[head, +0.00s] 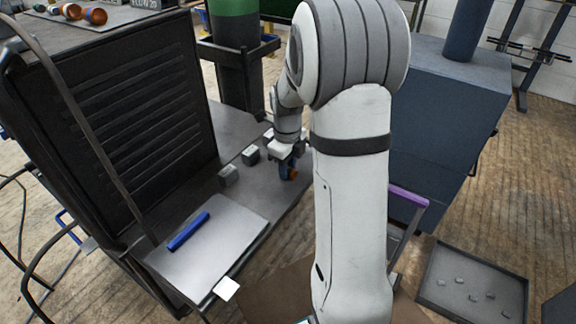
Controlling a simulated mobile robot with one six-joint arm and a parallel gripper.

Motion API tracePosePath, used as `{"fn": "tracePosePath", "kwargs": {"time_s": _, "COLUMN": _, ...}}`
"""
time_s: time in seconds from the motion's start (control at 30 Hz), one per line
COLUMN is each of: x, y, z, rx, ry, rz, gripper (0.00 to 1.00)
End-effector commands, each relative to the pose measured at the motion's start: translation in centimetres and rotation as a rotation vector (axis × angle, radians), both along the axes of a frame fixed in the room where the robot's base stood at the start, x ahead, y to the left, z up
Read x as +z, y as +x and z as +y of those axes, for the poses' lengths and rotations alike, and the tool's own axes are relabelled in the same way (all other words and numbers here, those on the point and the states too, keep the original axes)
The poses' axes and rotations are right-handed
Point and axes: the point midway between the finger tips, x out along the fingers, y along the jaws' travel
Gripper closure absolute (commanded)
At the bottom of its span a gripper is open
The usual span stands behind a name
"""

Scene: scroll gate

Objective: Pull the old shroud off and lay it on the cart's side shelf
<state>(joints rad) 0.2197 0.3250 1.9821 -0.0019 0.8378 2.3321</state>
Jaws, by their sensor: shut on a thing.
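My gripper (287,160) is small in the head view, pointing down at the end of my arm, over the grey side shelf (262,187) of the black cart (140,115). It is shut on a small copper-orange piece (291,174), which looks like the old shroud. Only a bit of it shows below the dark fingers. I cannot tell whether it touches the shelf. My arm hides the area to the right of the gripper.
Small grey blocks (229,174) stand on the shelf left of the gripper. A pale plate (215,245) with a blue stick (188,231) lies nearer. Copper-coloured parts (95,15) sit on the cart top. A dark tray (472,308) holds several small pieces at lower right.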

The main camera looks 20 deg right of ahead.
Motion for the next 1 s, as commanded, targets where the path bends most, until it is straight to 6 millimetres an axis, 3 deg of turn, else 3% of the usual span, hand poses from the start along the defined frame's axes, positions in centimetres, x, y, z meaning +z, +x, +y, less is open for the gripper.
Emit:
{"fn": "tracePosePath", "kwargs": {"time_s": 0.27, "x": -0.1, "y": 0.0, "z": 0.0, "rx": -0.001, "ry": 0.000, "rz": 0.000, "gripper": 1.00}}
{"fn": "tracePosePath", "kwargs": {"time_s": 0.3, "x": -0.1, "y": 0.0, "z": 0.0, "rx": -0.001, "ry": 0.000, "rz": 0.000, "gripper": 0.69}}
{"fn": "tracePosePath", "kwargs": {"time_s": 0.57, "x": -0.1, "y": 0.0, "z": -0.1, "rx": -0.001, "ry": 0.000, "rz": 0.000, "gripper": 0.48}}
{"fn": "tracePosePath", "kwargs": {"time_s": 0.83, "x": 0.2, "y": 0.0, "z": -0.1, "rx": -0.002, "ry": 0.000, "rz": 0.000, "gripper": 0.47}}
{"fn": "tracePosePath", "kwargs": {"time_s": 1.0, "x": 2.4, "y": 0.0, "z": -0.1, "rx": -0.002, "ry": 0.000, "rz": -0.001, "gripper": 0.47}}
